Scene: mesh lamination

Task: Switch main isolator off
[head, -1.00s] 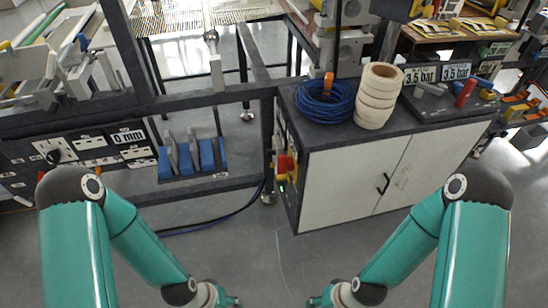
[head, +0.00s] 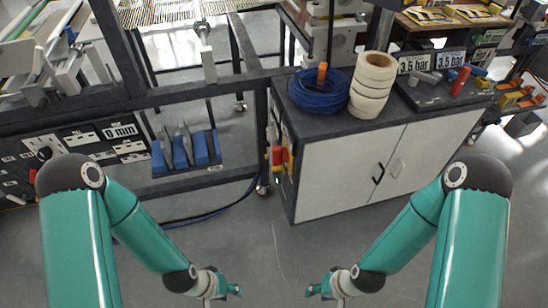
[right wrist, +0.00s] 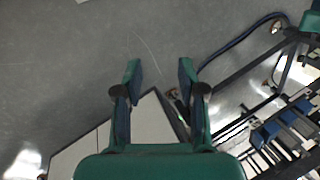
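A red and yellow switch (head: 278,157), which looks like the main isolator, sits on the narrow left side of the dark-topped cabinet (head: 345,172). Its handle position is too small to tell. My left gripper (head: 236,290) is low in the head view, below and left of the switch and apart from it; its opening cannot be told. My right gripper (head: 312,291) is low and to the right, also apart from the switch. In the right wrist view my right gripper (right wrist: 160,70) is open, with nothing between its fingers.
A blue cable coil (head: 318,92) and a stack of white rolls (head: 372,85) stand on the cabinet. A dark machine frame (head: 190,95) with blue-handled tools (head: 187,150) is on the left. A cable (head: 225,207) lies on the floor, which is otherwise clear in front.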

